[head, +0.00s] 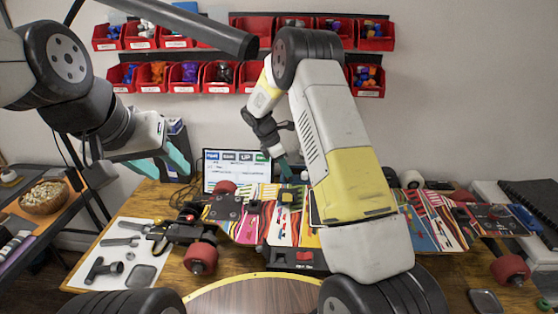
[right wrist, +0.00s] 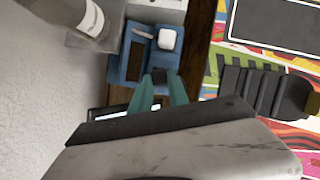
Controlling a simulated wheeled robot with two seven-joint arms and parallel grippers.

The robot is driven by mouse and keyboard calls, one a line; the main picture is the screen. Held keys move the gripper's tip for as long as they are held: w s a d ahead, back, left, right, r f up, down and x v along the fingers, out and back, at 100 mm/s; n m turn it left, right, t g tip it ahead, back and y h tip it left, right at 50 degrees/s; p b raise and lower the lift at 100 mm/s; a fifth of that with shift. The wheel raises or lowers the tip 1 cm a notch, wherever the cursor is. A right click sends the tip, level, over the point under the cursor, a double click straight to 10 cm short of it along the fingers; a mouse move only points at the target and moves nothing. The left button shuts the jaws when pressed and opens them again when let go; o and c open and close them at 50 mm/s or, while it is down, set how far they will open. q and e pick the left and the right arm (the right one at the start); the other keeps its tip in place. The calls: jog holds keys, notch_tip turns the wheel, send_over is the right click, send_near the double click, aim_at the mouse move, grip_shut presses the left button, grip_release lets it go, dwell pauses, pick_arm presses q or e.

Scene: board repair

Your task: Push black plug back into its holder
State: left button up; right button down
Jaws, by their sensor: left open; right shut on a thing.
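In the right wrist view my right gripper (right wrist: 158,90) has its teal fingers shut on a small dark piece, which looks like the black plug (right wrist: 158,76). The plug is mostly hidden between the fingertips. Just beyond it is a blue block (right wrist: 130,68) with a dark slot and a white square piece (right wrist: 166,39); it may be the holder. I cannot tell whether the plug touches it. In the head view my right gripper (head: 284,168) points down behind the colourful board (head: 285,215). My left gripper (head: 172,163) is open and empty, raised at the left.
A lit screen (head: 222,175) stands behind the board. A tool mat (head: 118,250) lies at the left of the wooden bench. Red bins (head: 190,78) hang on the wall. A grey-white bottle-like object (right wrist: 82,18) stands near the blue block.

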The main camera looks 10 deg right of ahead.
jog(key=shift+f, duration=0.45)
dwell(0.3)
jog(key=c, duration=1.2)
grip_release()
jog(key=o, duration=0.3)
jog(key=shift+r, duration=0.3)
jog(key=shift+r, duration=4.25)
